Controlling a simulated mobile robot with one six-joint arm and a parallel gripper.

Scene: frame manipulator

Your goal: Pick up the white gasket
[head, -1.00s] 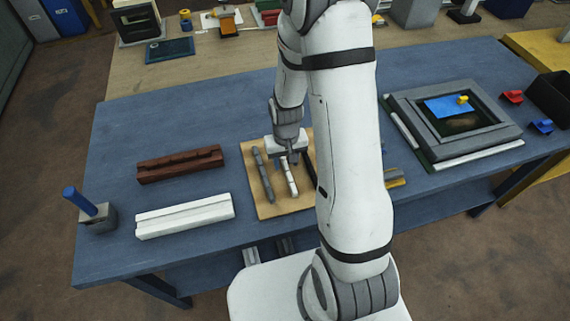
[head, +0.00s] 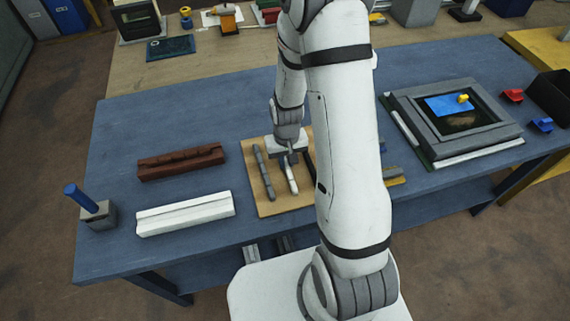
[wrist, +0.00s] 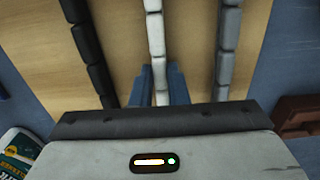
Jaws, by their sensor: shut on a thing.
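The white gasket (head: 291,177) is a thin segmented strip on the wooden board (head: 268,207), between a grey strip (head: 264,175) and a black strip partly hidden by my arm. My gripper (head: 289,160) points down over the gasket's far part. In the wrist view, my gripper's blue fingers (wrist: 161,75) stand on either side of the white gasket (wrist: 156,35) and are shut on it. I cannot tell whether the gasket is clear of the board. The black strip (wrist: 88,45) and grey strip (wrist: 228,45) lie apart on either side.
On the blue table (head: 215,110) are a brown grooved block (head: 181,162), a white grooved block (head: 185,214) and a blue-handled tool (head: 90,208) to the left. A grey frame (head: 485,145) lies to the right. The table behind the brown block is clear.

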